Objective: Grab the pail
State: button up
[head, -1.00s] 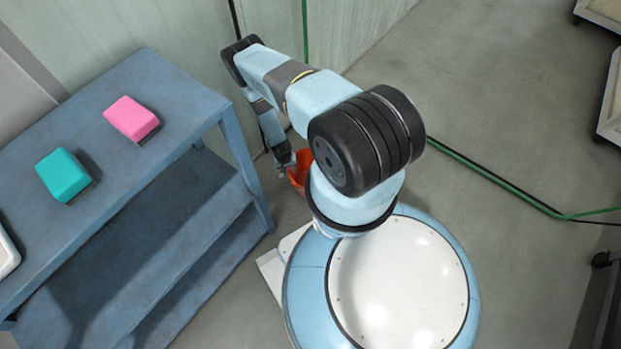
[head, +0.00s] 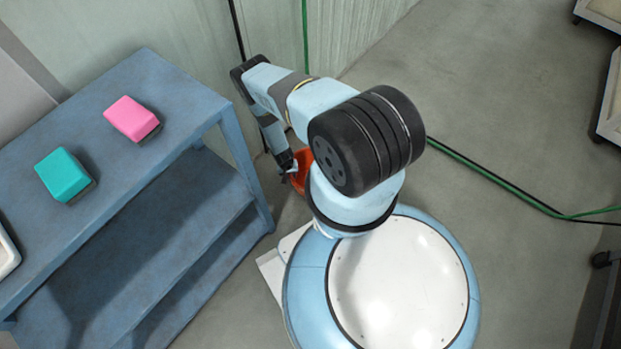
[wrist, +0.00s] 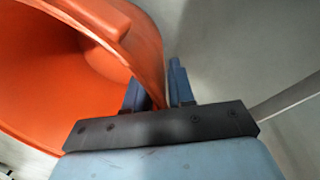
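The orange pail (head: 301,182) stands on the floor beside my base, partly hidden behind my arm in the head view. In the wrist view the pail (wrist: 88,25) fills the upper left, with its wide mouth and rim close to the camera. My gripper (wrist: 160,84) is at the rim, and the pail's wall runs down between the two dark blue fingers. The fingers are apart, with a narrow gap between the wall and the right finger. In the head view my gripper (head: 290,168) is small and overlaps the pail's left edge.
A blue table (head: 195,105) with a lower shelf stands at left, close to my gripper. It carries a pink block (head: 130,118) and a teal block (head: 64,174). A pale wall (head: 160,25) rises behind.

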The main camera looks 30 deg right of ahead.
grip_shut()
dwell(1.1)
